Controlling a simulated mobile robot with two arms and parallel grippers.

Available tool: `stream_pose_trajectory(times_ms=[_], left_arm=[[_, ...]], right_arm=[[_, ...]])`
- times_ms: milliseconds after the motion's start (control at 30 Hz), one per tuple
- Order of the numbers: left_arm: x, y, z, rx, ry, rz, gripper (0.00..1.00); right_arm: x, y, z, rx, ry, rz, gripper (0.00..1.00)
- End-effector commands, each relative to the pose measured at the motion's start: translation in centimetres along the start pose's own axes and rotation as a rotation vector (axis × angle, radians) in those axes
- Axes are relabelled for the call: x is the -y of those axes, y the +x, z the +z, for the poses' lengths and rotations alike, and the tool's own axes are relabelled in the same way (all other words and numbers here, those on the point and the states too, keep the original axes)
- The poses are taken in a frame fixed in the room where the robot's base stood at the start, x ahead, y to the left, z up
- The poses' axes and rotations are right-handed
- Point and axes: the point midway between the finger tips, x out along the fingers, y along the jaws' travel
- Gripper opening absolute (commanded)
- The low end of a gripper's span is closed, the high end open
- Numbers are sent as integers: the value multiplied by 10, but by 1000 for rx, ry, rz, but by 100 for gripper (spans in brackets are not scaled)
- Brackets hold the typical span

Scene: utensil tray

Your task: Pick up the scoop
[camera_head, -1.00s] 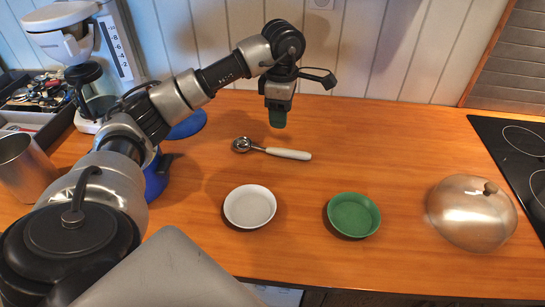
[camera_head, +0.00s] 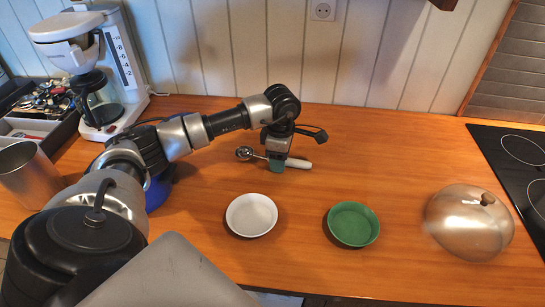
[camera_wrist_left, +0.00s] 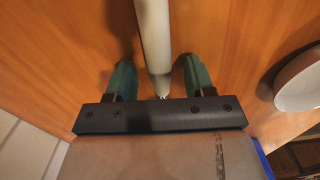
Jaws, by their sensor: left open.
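The scoop (camera_head: 300,164) lies on the wooden counter, with a white handle pointing right and a metal bowl at its left end. My left gripper (camera_head: 276,166) is down over the scoop and covers its middle in the head view. In the left wrist view the white handle (camera_wrist_left: 154,40) runs between the two green fingers of the left gripper (camera_wrist_left: 158,80). The fingers are apart, one on each side of the handle, with gaps showing. The scoop's bowl is out of the wrist view. My right gripper is not in view.
A white dish (camera_head: 251,215) and a green dish (camera_head: 353,224) stand in front of the scoop. A domed lid (camera_head: 468,222) is at the right, beside the black cooktop (camera_head: 520,160). A coffee maker (camera_head: 95,65), a metal cup (camera_head: 28,175) and a utensil tray (camera_head: 40,128) are at the left.

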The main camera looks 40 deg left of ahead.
Motion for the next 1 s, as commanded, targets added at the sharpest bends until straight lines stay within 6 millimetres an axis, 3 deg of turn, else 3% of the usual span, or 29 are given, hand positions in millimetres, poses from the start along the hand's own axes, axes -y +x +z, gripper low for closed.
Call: stream_pose_trajectory(times_ms=[167, 500, 833, 1000], left_arm=[[0, 0, 0, 0, 0, 0, 52], [0, 0, 0, 0, -1, 0, 0], [0, -2, 0, 1, -1, 2, 0], [-1, -16, 0, 1, -2, 4, 0]], right_arm=[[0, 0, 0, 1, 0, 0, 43], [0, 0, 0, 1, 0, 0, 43], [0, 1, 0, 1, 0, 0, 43], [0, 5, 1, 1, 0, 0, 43]])
